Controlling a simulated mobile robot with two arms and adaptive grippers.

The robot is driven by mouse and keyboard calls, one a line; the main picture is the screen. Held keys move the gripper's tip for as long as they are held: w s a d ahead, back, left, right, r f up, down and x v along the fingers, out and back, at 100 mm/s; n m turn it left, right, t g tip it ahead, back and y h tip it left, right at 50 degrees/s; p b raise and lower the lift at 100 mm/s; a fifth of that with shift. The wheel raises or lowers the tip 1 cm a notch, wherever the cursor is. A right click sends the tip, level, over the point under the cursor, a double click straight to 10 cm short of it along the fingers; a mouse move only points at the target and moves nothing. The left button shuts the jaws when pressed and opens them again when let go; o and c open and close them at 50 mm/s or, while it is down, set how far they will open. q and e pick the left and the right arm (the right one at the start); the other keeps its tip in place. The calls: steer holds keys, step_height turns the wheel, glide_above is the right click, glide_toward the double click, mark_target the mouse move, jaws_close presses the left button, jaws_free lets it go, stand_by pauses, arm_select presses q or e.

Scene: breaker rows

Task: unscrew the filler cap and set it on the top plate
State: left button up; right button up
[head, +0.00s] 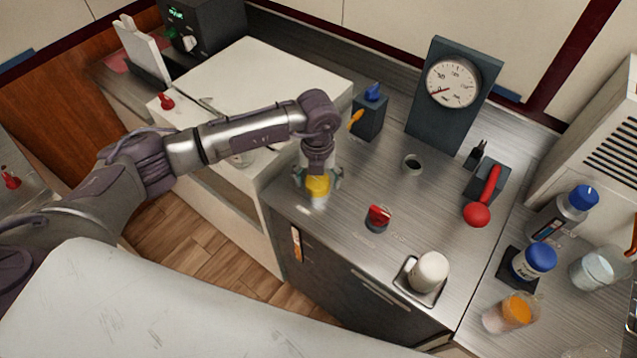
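The yellow cap (318,187) is at the front left of the steel top plate (340,240), with a pale part just below it. My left gripper (318,182) points down over it, with one finger on each side. The fingers are spread about the cap's width; I cannot tell whether they touch it. The gripper hides the cap's top. My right gripper is not in view.
A dark open round port (413,163), a red knob (377,218), a red-handled lever (487,190), a dial gauge (453,84) and a white cylinder (429,271) stand on the plate. Blue-capped jars (533,262) stand at right. Bare plate lies around the knob.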

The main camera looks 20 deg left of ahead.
arm_select(q)
steer(key=m+b, duration=0.3)
steer(key=m, duration=0.2)
steer(key=m+b, duration=0.2)
steer(key=shift+f+m+b, duration=0.3)
steer(key=shift+b, duration=0.05)
steer(key=m+b, duration=0.5)
steer(key=m, duration=0.3)
steer(key=shift+b, duration=0.35)
steer(key=shift+r+m+b, duration=0.2)
steer(key=shift+m+b, duration=0.4)
steer(key=shift+m, duration=0.6)
steer(key=shift+r, duration=0.15)
